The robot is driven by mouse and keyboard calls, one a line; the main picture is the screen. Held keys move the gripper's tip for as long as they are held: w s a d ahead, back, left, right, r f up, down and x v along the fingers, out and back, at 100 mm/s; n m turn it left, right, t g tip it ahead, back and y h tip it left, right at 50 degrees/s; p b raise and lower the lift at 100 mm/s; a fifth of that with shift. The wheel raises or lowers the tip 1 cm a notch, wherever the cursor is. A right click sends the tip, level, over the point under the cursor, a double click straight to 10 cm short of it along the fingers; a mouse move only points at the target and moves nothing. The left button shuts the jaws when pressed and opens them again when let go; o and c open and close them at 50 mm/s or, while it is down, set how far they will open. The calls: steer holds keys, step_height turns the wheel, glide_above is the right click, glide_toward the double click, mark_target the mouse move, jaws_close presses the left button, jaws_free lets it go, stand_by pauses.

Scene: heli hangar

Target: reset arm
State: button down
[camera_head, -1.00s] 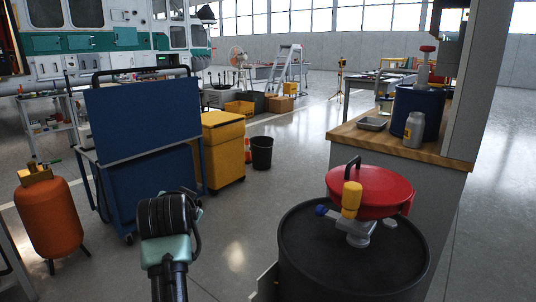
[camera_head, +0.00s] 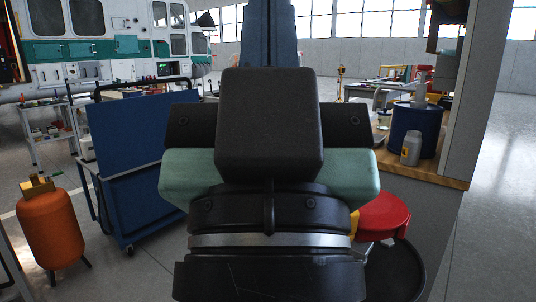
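My own arm (camera_head: 270,215) fills the middle of the view, very close to the camera. It shows as a black block, a pale green housing and black rings with a silver band. A dark blue upright part, seemingly also of my arm, rises behind the block to the top edge. I cannot make out any gripper fingers. The arm hides the floor and several things behind it.
A blue cart (camera_head: 138,150) and an orange gas cylinder (camera_head: 52,230) stand at left. At right, a red lid-like object (camera_head: 383,215) lies over a black drum (camera_head: 408,270), partly hidden. A counter behind holds a blue container (camera_head: 415,130) and a grey bottle (camera_head: 411,149).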

step_height(320, 180, up, 30)
steer(key=p, duration=2.8)
